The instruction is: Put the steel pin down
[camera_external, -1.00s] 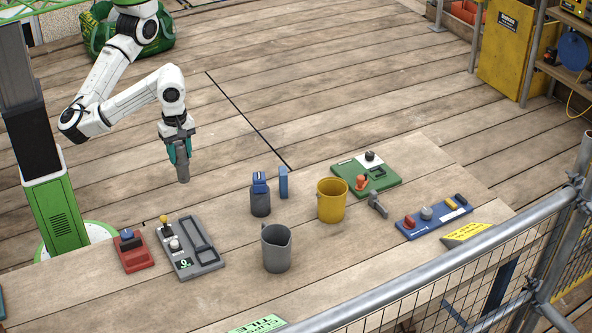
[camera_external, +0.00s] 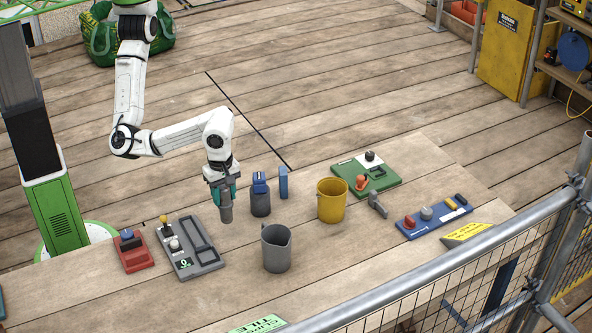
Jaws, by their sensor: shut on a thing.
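My gripper (camera_external: 224,192) is low over the work table (camera_external: 330,270), left of the dark bottle with a blue top. It points down and is shut on the steel pin (camera_external: 227,214), a short grey cylinder that hangs upright below the teal fingers. The pin's lower end is close above the table or at it; I cannot tell whether they touch. The upper part of the pin is hidden between the fingers.
The dark bottle (camera_external: 260,200) and blue block (camera_external: 283,182) stand close right. A grey jug (camera_external: 276,249) is in front, a grey tray (camera_external: 203,257) and red box (camera_external: 134,253) front left. A yellow bucket (camera_external: 331,201), green board (camera_external: 383,181) and blue board (camera_external: 431,218) are further right.

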